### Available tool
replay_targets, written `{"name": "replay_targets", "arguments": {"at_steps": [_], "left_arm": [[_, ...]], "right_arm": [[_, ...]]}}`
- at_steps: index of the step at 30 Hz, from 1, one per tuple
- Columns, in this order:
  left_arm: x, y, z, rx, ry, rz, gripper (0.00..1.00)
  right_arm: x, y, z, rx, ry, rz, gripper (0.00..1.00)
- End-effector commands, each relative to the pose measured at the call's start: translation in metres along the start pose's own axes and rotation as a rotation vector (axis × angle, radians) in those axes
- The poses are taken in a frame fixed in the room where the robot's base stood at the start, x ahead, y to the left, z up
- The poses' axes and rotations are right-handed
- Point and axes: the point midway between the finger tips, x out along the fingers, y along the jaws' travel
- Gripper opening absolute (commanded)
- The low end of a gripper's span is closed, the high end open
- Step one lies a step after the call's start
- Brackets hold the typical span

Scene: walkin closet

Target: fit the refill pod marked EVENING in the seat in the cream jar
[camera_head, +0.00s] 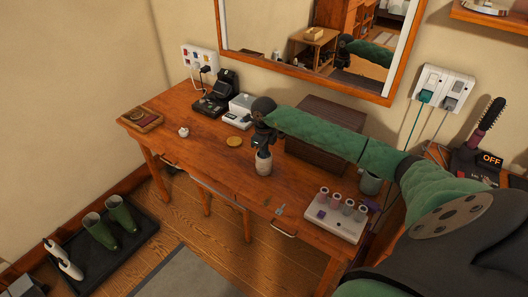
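My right arm reaches in from the right, and its gripper (263,146) points down directly over a small pale jar (263,166), which looks like the cream jar. The gripper's fingertips are at the jar's mouth and hide the seat inside. At this size I cannot tell whether the fingers are shut or hold a pod. A pale rack (334,229) with several upright pods (347,207) stands at the table's right front. Their markings are too small to read, so I cannot pick out EVENING. My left gripper is not in view.
The wooden table (205,150) carries a gold disc (234,141), a small white item (183,132), dark and white devices (239,112) at the back, and a brown box (318,130) behind my arm. A dark cup (370,183) stands near the rack. The front middle is mostly clear.

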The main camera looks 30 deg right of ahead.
Motion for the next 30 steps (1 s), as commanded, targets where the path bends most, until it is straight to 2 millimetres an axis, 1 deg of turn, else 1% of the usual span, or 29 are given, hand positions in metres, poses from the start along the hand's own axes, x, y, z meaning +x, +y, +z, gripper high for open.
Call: {"name": "replay_targets", "arguments": {"at_steps": [1, 4, 11, 14, 17, 21, 23, 24, 29, 30], "left_arm": [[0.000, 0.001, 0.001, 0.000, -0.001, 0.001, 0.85], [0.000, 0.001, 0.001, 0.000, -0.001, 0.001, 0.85], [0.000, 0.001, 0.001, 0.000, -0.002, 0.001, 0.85], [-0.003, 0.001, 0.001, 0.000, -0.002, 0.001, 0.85], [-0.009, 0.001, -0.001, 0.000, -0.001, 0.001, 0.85], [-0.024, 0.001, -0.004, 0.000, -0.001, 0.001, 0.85], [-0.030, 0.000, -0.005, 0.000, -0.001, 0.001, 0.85], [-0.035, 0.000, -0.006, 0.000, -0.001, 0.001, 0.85], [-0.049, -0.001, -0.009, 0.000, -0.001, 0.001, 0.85], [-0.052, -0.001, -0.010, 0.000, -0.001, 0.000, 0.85]], "right_arm": [[0.000, 0.000, 0.000, 0.000, 0.000, 0.000, 0.11], [0.000, 0.000, 0.000, 0.000, 0.000, 0.000, 0.30], [0.000, 0.000, 0.000, 0.000, 0.000, 0.000, 0.30], [-0.004, 0.000, 0.000, 0.000, 0.000, 0.000, 0.30], [-0.012, 0.000, 0.000, 0.000, -0.001, 0.000, 0.30], [-0.030, 0.000, 0.000, 0.000, -0.002, 0.000, 0.30], [-0.027, 0.002, 0.000, 0.001, 0.000, 0.005, 0.30], [-0.036, 0.000, 0.000, 0.001, -0.002, 0.001, 0.30], [-0.056, 0.000, 0.000, 0.000, -0.001, 0.000, 0.30], [-0.052, 0.001, 0.000, 0.000, 0.000, 0.003, 0.30]]}}
